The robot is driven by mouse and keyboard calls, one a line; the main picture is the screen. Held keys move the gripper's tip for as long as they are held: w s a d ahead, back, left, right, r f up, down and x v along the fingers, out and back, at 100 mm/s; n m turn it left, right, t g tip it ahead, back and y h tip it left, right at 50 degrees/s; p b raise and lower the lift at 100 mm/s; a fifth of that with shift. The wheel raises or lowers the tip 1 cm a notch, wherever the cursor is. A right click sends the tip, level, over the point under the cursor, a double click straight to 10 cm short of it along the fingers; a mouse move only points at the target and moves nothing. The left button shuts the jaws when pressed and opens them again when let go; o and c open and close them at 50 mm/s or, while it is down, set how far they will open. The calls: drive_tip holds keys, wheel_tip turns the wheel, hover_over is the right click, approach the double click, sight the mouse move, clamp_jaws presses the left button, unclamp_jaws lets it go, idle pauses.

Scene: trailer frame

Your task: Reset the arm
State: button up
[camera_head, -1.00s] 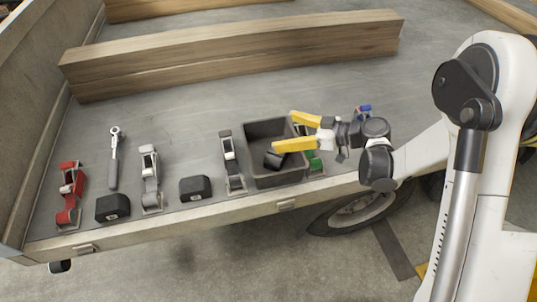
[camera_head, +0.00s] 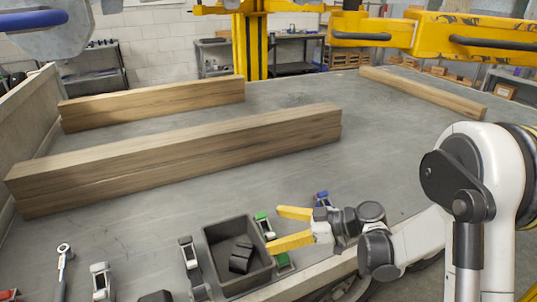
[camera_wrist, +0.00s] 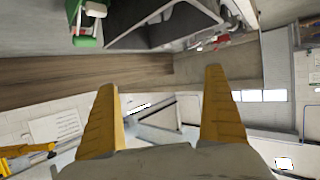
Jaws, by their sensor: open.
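My arm (camera_head: 405,243) reaches in from the right of the head view. My gripper (camera_head: 276,229) is at its end, with two yellow fingers spread apart and nothing between them. The fingers point left, beside the right rim of a dark grey bin (camera_head: 222,227), and appear to be above bed level. A black block lies inside the bin (camera_head: 241,257). In the wrist view my gripper (camera_wrist: 160,82) is also open and empty, with the bin (camera_wrist: 150,38) at the top.
Green-handled (camera_head: 263,224) and blue-handled (camera_head: 322,198) ratchet straps lie near the bin. A grey strap (camera_head: 190,262) is at its left. Long wooden beams (camera_head: 180,155) lie across the bed. A yellow frame (camera_head: 430,35) stands behind. The middle of the bed (camera_head: 375,130) is clear.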

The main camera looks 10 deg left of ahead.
drive_tip(key=s+d+r+m+t+h, duration=0.2)
drive_tip(key=s+d+r+m+h, duration=0.3)
drive_tip(key=d, duration=0.6)
drive_tip(key=s+d+r+m+t+h, duration=0.3)
drive_tip(key=s+d+r+m+h, duration=0.2)
drive_tip(key=s+d+m+h, duration=0.3)
drive_tip(key=s+d+m, duration=0.3)
drive_tip(key=s+d, duration=0.1)
drive_tip(key=s, duration=0.1)
drive_tip(key=shift+s+h, duration=0.3)
drive_tip(key=shift+h, duration=0.1)
drive_tip(key=shift+f, duration=0.1)
